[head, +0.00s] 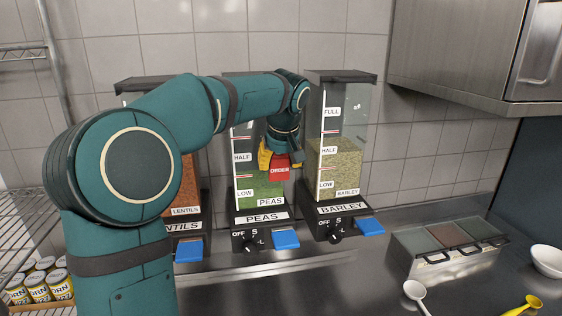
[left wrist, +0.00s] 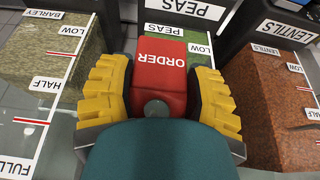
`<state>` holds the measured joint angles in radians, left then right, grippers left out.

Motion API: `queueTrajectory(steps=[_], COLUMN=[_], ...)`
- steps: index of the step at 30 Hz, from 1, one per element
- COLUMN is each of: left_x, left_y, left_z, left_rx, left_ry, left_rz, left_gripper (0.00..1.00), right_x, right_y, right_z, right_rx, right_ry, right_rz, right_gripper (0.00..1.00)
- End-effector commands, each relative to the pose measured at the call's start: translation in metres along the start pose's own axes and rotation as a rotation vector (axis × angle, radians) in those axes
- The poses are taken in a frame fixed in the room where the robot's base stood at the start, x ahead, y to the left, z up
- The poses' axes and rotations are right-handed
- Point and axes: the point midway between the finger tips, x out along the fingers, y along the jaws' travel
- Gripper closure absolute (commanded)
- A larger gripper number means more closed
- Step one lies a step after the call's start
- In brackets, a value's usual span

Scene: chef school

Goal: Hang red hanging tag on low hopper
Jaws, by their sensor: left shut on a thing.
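The red hanging tag (head: 279,168) reads ORDER. My left gripper (head: 279,160) is shut on it, with a yellow finger on each side, in front of the peas hopper. The tag also shows between the fingers in the left wrist view (left wrist: 158,78). The peas hopper (head: 260,190) holds green peas up to about its LOW mark. The barley hopper (head: 335,165) to its right is filled to about HALF. The lentils hopper (head: 184,185) to its left is partly hidden by my left arm. Whether the tag touches the peas hopper cannot be told. My right gripper is not in view.
Blue levers (head: 286,239) and dials stick out below the hoppers. A lidded container with compartments (head: 448,256), a white bowl (head: 547,261) and spoons (head: 415,291) are on the steel counter at right. Cans (head: 37,287) stand at lower left. A steel cabinet (head: 455,50) hangs at upper right.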

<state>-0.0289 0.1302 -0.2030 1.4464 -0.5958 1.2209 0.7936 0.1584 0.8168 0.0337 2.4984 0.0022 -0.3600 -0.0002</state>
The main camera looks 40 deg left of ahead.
Motion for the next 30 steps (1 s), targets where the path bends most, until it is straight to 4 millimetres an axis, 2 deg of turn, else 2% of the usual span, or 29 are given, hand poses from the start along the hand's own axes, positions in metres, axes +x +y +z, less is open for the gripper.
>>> queueTrajectory(steps=[22, 30], left_x=[0.017, 0.028], left_y=[0.0, -0.001], left_z=[-0.037, -0.043], left_rx=[0.0, 0.0], left_ry=[-0.001, 0.0], left_rz=[-0.001, -0.001], left_gripper=[0.7, 0.7], right_x=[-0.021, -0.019], right_y=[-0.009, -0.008], right_z=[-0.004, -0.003], right_rx=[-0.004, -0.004], right_ry=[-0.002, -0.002], right_rz=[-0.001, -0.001], right_gripper=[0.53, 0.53])
